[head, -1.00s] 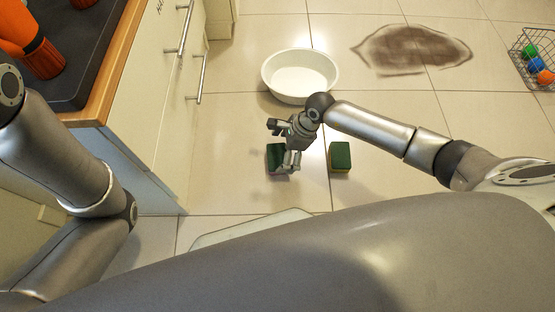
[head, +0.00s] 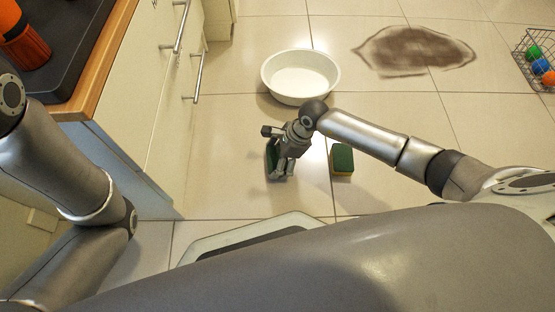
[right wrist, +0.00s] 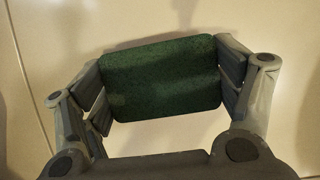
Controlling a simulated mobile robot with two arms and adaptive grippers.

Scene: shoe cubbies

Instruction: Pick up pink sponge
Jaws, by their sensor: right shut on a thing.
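The held sponge (head: 270,154) has a dark green scouring top. Its pink side is not clear now. My right gripper (head: 281,165) is shut on it, partly covering it in the head view. In the right wrist view the green face of the sponge (right wrist: 160,78) fills the space between the two fingers, which press on its short ends. I cannot tell whether it is clear of the floor. My left arm shows at the left edge of the head view, but its gripper is out of view.
A second green sponge (head: 342,158) with a yellowish side lies on the tiles to the right. A white basin (head: 300,98) stands behind the gripper. A brown stain (head: 415,48) and a wire basket (head: 523,47) of balls are farther right. Cabinets (head: 150,90) border the left.

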